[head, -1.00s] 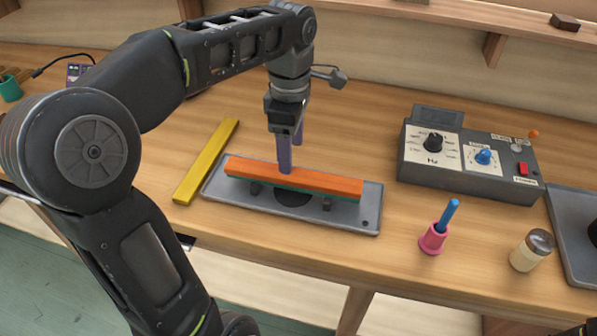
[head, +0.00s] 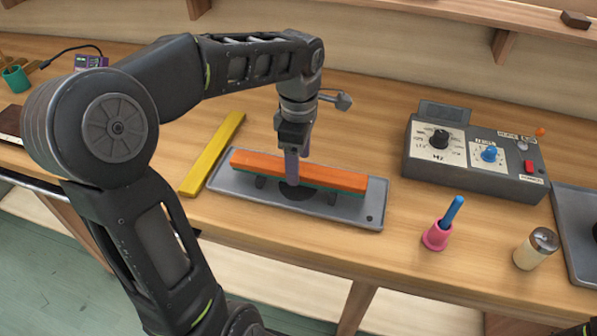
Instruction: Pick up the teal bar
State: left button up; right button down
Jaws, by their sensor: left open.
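A long orange bar (head: 335,178) lies across supports on a grey tray (head: 375,206). A thin teal edge (head: 345,192) shows along its lower front side. I take this to be the teal bar beneath the orange one, mostly hidden. My left gripper (head: 298,164) is open and points down over the middle of the bar. One finger comes down in front of the orange bar and the other is behind it. I cannot tell whether either finger touches it.
A yellow bar (head: 212,152) lies left of the tray. A control box (head: 470,160) stands at the back right. A pink holder (head: 436,236) with a blue stick and a lidded jar (head: 535,248) stand to the right. Another grey tray (head: 570,210) is at the right edge.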

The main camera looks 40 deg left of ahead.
pick_arm(q)
notch_tip(320, 180, down, 2)
jog(key=shift+f, duration=0.1)
jog(key=shift+c, duration=0.5)
grip_shut()
dwell(0.6)
